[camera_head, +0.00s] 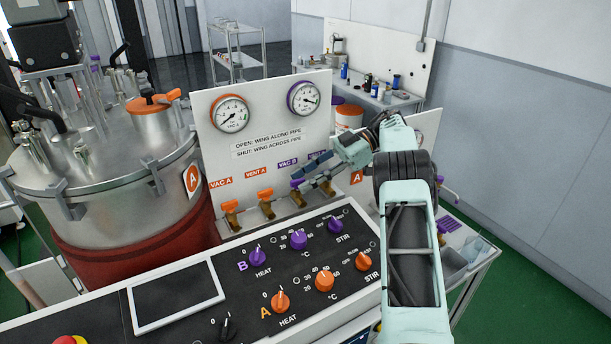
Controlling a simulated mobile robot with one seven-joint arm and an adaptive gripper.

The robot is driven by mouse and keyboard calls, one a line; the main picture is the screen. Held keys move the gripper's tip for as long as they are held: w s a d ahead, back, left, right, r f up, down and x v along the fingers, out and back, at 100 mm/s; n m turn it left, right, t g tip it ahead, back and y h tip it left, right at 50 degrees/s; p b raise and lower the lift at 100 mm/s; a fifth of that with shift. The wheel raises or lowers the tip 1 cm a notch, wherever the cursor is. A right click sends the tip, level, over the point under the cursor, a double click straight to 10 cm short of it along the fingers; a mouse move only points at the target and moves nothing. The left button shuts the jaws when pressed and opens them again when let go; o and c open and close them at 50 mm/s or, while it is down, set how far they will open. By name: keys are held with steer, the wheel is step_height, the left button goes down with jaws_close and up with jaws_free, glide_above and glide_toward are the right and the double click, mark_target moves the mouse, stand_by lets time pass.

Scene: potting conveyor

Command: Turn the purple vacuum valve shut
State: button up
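The purple vacuum valve (297,185) sits on a short brass body low on the white panel, under the purple VAC B label (288,162). Its wing is small in view and partly overlapped by the gripper, so I cannot tell whether it lies along or across the pipe. My gripper (304,176) comes from the right, just beside this valve. Its two fingers look spread, with the upper dark finger above and the lower one near the purple wing. I cannot tell if either finger touches it. The purple-rimmed gauge (303,98) is above.
Orange valves for VAC A (230,207) and VENT A (265,195) stand close to the left. A control console (190,285) with purple and orange knobs lies in front. A steel vessel (120,215) stands left. My arm hides the panel's right part.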

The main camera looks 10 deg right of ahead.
steer(key=shift+r, duration=4.95)
